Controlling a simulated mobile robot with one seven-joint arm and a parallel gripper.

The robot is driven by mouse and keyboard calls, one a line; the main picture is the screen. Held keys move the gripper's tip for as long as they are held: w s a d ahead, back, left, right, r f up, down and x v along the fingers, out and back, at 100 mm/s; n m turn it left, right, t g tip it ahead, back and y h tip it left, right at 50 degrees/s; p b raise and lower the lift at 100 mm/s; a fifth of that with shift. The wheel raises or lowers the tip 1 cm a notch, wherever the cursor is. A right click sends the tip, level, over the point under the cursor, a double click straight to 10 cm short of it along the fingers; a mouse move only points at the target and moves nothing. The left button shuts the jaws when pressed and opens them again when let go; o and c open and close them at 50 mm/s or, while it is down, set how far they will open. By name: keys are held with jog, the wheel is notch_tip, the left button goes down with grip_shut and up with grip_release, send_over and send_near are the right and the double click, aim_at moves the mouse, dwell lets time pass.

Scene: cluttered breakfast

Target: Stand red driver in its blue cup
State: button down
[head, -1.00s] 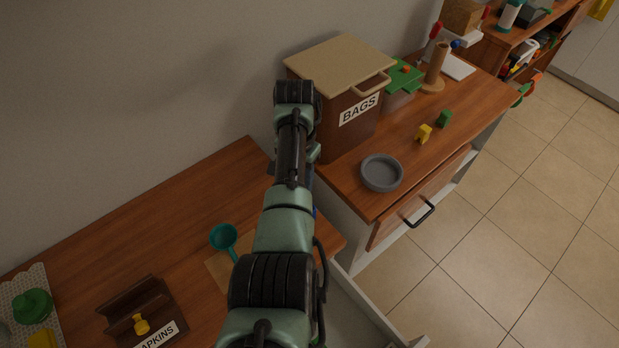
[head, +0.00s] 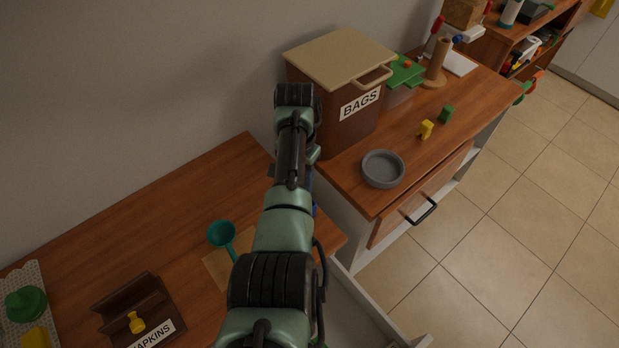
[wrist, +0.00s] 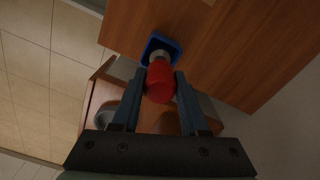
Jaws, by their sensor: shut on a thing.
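In the wrist view my gripper (wrist: 160,95) is shut on the red driver (wrist: 160,80), one finger on each side of its red handle. The driver's grey part points away from my gripper towards the blue cup (wrist: 174,46). That end overlaps the cup's open mouth; I cannot tell how deep it is inside. The cup is by the edge of a wooden top. In the head view my arm hides the gripper and the driver, and only a sliver of blue shows beside the arm.
A brown BAGS box (head: 345,100) and a grey bowl (head: 383,169) stand on the right counter. A teal ladle (head: 222,234) and a napkin holder (head: 135,305) are on the left counter. Small yellow (head: 426,129) and green (head: 446,114) pieces lie beyond the bowl. An open drawer juts out below.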

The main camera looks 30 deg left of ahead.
jog(key=shift+f+b, duration=1.2)
jog(key=shift+f, duration=0.4)
jog(key=shift+c, duration=1.7)
grip_release()
jog(key=shift+r, duration=0.1)
notch_tip(320, 180, up, 13)
